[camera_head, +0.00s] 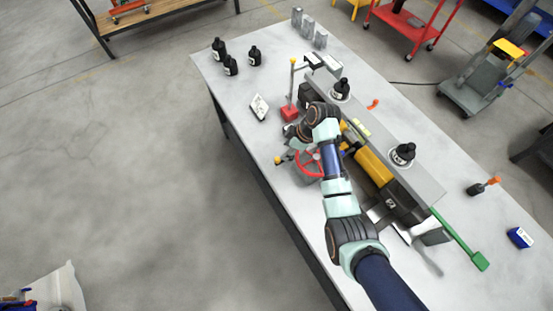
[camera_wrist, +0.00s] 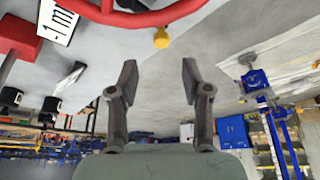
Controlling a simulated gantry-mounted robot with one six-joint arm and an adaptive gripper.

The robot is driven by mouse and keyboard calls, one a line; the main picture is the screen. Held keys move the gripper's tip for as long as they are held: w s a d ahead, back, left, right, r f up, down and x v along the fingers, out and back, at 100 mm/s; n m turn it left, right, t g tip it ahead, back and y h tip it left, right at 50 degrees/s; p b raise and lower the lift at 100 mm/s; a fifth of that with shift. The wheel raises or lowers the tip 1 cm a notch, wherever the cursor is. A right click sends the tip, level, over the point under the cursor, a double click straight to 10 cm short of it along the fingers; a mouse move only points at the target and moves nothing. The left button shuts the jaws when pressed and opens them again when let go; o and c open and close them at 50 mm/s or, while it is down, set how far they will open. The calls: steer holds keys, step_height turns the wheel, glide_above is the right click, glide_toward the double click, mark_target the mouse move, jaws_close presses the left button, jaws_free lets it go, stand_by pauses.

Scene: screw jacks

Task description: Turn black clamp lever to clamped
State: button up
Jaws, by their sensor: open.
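My gripper (camera_wrist: 156,75) is open and empty in the wrist view, its two grey fingers apart with floor behind them. A red handwheel (camera_wrist: 145,14) with a yellow knob (camera_wrist: 161,39) is just above the fingertips there, apart from them. In the head view the red handwheel (camera_head: 308,165) stands on the near side of the machine, below my bent wrist. A small yellow-orange knob (camera_head: 278,160) is at its left. I cannot make out a black clamp lever for certain in either view; my arm covers part of the machine.
The grey table holds a red block (camera_head: 289,113) with a post, a white card (camera_head: 259,107) and black bottles (camera_head: 230,65). Two bottles (camera_head: 403,154) stand on the machine's rail. A green handle (camera_head: 480,261) juts out at right.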

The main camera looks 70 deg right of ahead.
mark_target(278, 159)
steer(key=b+x, duration=0.2)
steer(key=x, duration=0.5)
steer(key=shift+w+a+f, duration=0.1)
steer(key=shift+w+f, duration=0.05)
steer(key=shift+f, duration=0.2)
jaws_close()
